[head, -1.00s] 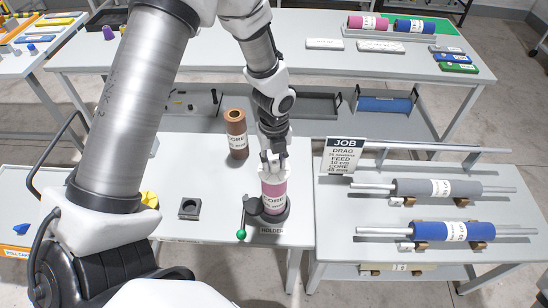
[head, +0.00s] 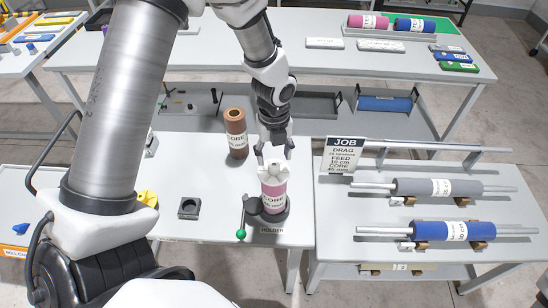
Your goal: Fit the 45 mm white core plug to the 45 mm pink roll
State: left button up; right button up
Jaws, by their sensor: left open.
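The pink roll (head: 273,198) stands upright in the dark holder (head: 252,207) at the front of the middle table. The white core plug (head: 273,170) sits on top of the roll, its lobed head showing. How deep it is seated I cannot tell. My left gripper (head: 274,153) is just above the plug with its fingers spread apart and nothing between them. My right gripper is out of view.
A brown core roll (head: 236,134) stands behind and left of the holder. A green-knobbed lever (head: 241,234) is on the holder's left. A dark square block (head: 188,208) lies further left. A JOB sign (head: 344,155) and a rack with grey (head: 415,187) and blue (head: 425,231) rolls stand to the right.

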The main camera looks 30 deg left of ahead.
aim_at(274, 164)
pick_arm(q)
notch_tip(274, 164, up, 9)
jog(key=shift+f, duration=0.1)
dwell(0.7)
